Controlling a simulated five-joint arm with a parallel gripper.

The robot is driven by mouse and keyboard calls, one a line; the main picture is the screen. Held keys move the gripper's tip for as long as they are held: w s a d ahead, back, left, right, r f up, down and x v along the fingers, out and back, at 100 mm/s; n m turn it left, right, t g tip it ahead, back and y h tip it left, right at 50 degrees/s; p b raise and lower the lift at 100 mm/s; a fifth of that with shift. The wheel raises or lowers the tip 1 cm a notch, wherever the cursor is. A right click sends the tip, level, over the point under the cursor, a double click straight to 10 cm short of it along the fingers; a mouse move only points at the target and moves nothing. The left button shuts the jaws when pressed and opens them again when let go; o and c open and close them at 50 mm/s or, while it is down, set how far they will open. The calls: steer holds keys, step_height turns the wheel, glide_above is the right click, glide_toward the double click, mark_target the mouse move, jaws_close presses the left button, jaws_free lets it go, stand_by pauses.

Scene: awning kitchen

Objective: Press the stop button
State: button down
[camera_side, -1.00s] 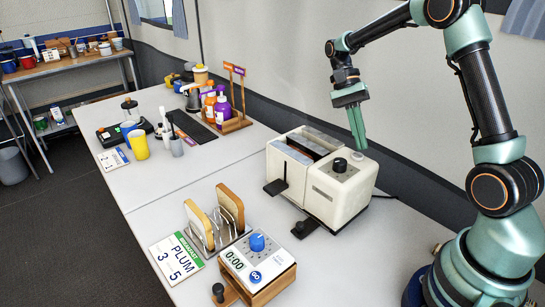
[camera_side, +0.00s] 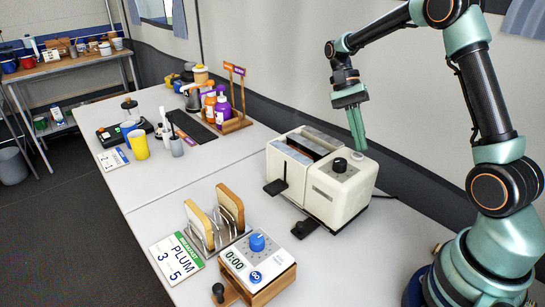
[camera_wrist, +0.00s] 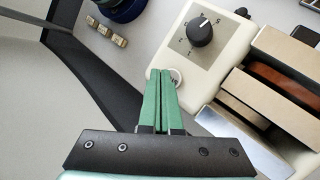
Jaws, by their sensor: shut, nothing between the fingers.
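A cream toaster (camera_side: 334,205) stands on the table with a black dial (camera_side: 340,165) on its end panel. A small round pale button (camera_side: 357,157) sits on its top corner, near the dial; it also shows in the wrist view (camera_wrist: 176,77), where its label is too small to read and the fingertips partly cover it. My gripper (camera_side: 362,147) is shut and empty, its green fingers pointing down with the tips at the button. In the wrist view my gripper (camera_wrist: 160,72) overlaps the button's left edge. I cannot tell whether the tips touch it.
A black lever (camera_side: 275,187) juts from the toaster's side. The wall is close behind. Cups and bottles stand farther away.

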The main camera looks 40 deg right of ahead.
mark_target(356, 153)
steer(key=shift+f, duration=0.3)
steer(key=shift+f, duration=0.4)
stand_by(0.6)
steer(key=shift+r, duration=0.85)
steer(key=shift+r, duration=2.5)
steer(key=shift+a, duration=0.1)
